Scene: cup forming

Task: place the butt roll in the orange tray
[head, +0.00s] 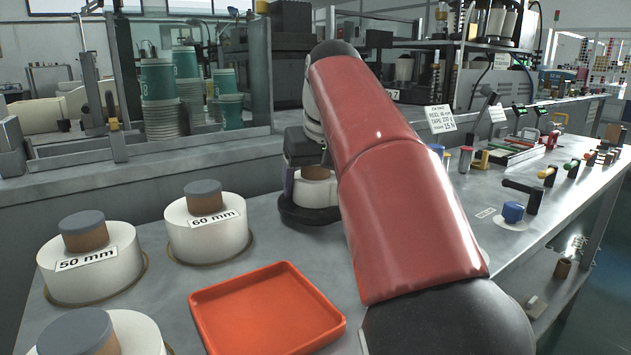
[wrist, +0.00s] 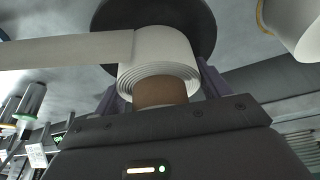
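The butt roll (wrist: 160,50) is a small white paper roll with a brown core, on a round black base (wrist: 207,30). A strip of its paper runs off to the left in the wrist view. In the head view the roll (head: 316,190) shows partly behind my arm, on the same base (head: 300,214). My gripper (wrist: 160,88) is at the roll, with one purple finger on each side of it. Whether the fingers press on it is not clear. The orange tray (head: 322,338) lies empty on the bench at the front middle.
Large white rolls with grey-topped brown cores stand left of the tray, labelled 50 mm (head: 92,270) and 60 mm (head: 207,232); another (head: 130,330) is at the front left. A blue knob (head: 513,212) and several tools lie right of my arm.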

